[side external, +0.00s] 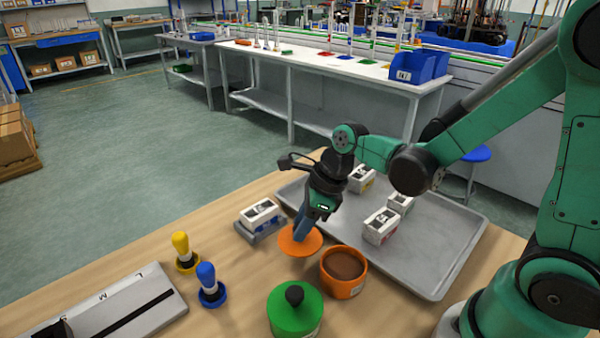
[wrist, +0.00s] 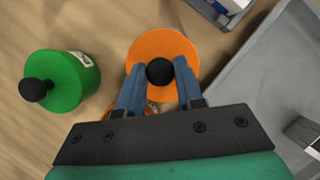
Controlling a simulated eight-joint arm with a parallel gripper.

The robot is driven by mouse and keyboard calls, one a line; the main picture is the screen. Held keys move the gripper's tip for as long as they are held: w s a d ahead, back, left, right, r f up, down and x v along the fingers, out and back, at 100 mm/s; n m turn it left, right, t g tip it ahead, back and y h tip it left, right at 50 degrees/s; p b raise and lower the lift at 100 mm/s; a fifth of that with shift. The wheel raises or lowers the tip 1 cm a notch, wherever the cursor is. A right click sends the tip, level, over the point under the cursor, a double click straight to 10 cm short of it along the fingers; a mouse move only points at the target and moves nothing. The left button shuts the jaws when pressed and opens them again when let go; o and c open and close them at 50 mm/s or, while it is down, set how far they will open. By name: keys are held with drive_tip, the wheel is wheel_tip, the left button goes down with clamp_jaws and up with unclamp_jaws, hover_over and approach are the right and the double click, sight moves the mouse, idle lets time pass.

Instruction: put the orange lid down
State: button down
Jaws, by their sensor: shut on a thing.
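The orange lid (side external: 300,241) is a flat round disc with a black knob (wrist: 160,72). My gripper (side external: 303,228) points down at it and is shut on the knob; in the wrist view the blue fingers (wrist: 160,83) stand on both sides of the knob. The lid is low over the wooden table, left of the open orange pot (side external: 343,275); I cannot tell whether it touches the table. The pot stands upright and shows a dark brown inside. In the wrist view the orange lid (wrist: 150,45) lies right of the green pot.
A green-lidded pot (side external: 296,312) stands in front. A grey tray (side external: 440,265) with several small white boxes lies to the right. Another white box (side external: 260,214) sits on a grey holder behind left. Yellow (side external: 183,250) and blue (side external: 209,285) handled stamps stand at left, near a grey plate (side external: 110,312).

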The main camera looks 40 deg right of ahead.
drive_tip(key=shift+f, duration=1.55)
drive_tip(key=shift+f, duration=0.1)
drive_tip(key=c, duration=0.6)
unclamp_jaws()
drive_tip(key=shift+o, duration=0.2)
drive_tip(key=s+d+r+n+t+h, duration=0.1)
drive_tip(key=r+n, duration=0.4)
drive_tip(key=n, duration=0.8)
drive_tip(key=s+d+r+n+t+h, duration=0.2)
drive_tip(key=r+n, duration=0.4)
drive_tip(key=n, duration=0.8)
drive_tip(key=shift+s+r+t, duration=0.3)
drive_tip(key=shift+s+t, duration=0.2)
drive_tip(key=shift+s, duration=0.6)
